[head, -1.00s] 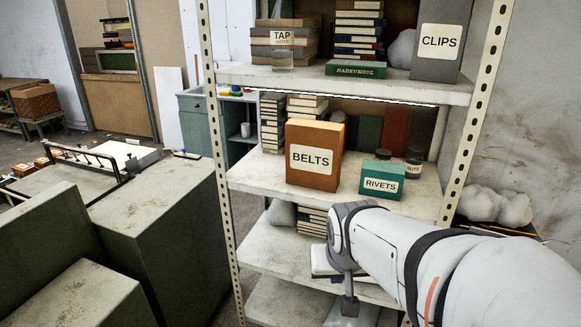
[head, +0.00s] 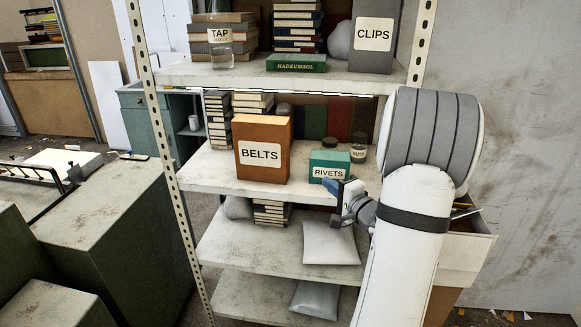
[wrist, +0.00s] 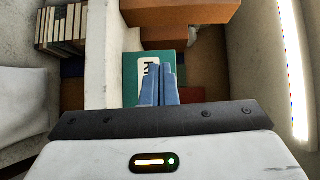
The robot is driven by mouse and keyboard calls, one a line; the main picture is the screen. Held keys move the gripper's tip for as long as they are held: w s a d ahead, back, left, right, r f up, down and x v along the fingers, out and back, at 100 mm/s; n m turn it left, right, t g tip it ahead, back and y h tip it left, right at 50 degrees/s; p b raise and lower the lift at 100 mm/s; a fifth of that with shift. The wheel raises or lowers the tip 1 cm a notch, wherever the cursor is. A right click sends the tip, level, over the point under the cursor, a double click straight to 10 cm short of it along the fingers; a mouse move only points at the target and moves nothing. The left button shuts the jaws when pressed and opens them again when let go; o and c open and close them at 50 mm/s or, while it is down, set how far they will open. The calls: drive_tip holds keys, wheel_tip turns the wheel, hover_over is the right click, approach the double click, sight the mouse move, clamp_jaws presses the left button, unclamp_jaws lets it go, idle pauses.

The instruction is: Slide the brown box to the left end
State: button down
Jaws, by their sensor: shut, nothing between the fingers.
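The brown box (head: 262,150), labelled BELTS, stands upright on the middle shelf (head: 205,168), left of the green RIVETS box (head: 328,166). A gap separates the two boxes. My gripper (head: 346,187) is shut and empty at the right part of the middle shelf, by the RIVETS box and apart from the brown box. In the wrist view its blue fingers (wrist: 158,85) lie together in front of the RIVETS box (wrist: 133,65) and partly cover its label. I cannot tell whether they touch it. An orange-brown surface (wrist: 180,14), likely the brown box, shows beyond.
Small jars (head: 358,152) stand right of and behind the RIVETS box. Stacked books (head: 217,115) stand behind the brown box's left side. The shelf's left end is bare up to the perforated upright (head: 168,150). The upper shelf (head: 200,73) hangs above.

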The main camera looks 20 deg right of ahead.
drive_tip(key=p, duration=0.2)
approach(288, 161)
drive_tip(key=w+d, duration=0.2)
drive_tip(key=w, duration=0.1)
drive_tip(key=shift+w+d+f, duration=0.1)
drive_tip(key=shift+d+f, duration=0.05)
drive_tip(key=shift+d, duration=0.2)
drive_tip(key=w+a, duration=0.1)
drive_tip(key=w+a+p, duration=0.1)
drive_tip(key=shift+w+a, duration=0.2)
drive_tip(key=shift+a, duration=0.05)
drive_tip(key=shift+w+a+f, duration=0.1)
drive_tip(key=shift+w+a, duration=0.15)
drive_tip(key=shift+a, duration=0.05)
